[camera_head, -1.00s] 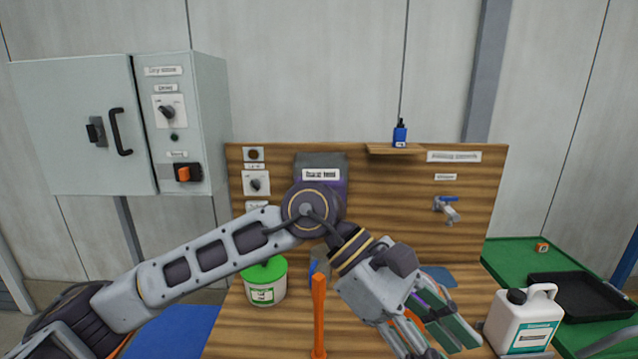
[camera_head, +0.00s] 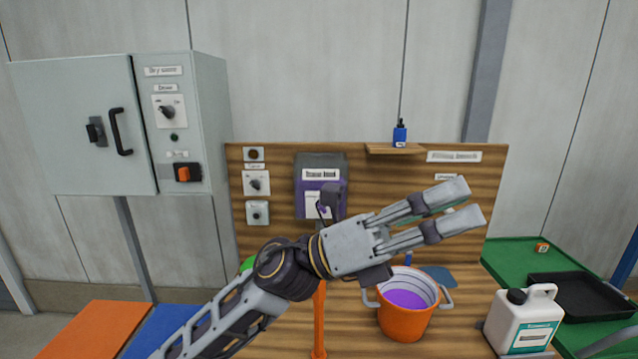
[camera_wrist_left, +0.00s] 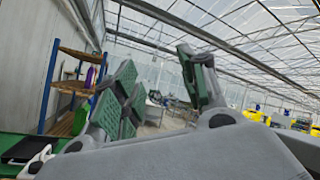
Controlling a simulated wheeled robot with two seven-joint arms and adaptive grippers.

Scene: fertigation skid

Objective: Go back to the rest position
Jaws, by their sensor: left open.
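My left gripper (camera_head: 462,208) is open and empty in the head view. It is raised in front of the wooden board, above an orange bucket, with its fingers pointing right. In the left wrist view its green-padded fingers (camera_wrist_left: 160,90) are spread with nothing between them. The orange bucket (camera_head: 405,322) stands on the wooden bench and holds purple liquid. My right gripper does not show.
A white jug (camera_head: 524,325) stands at the bench's right. An orange upright post (camera_head: 319,325) stands left of the bucket. A grey cabinet (camera_head: 85,125) is at left. A green table (camera_head: 505,255) with a black tray (camera_head: 580,297) is at right. My arm mostly hides a green-lidded tub.

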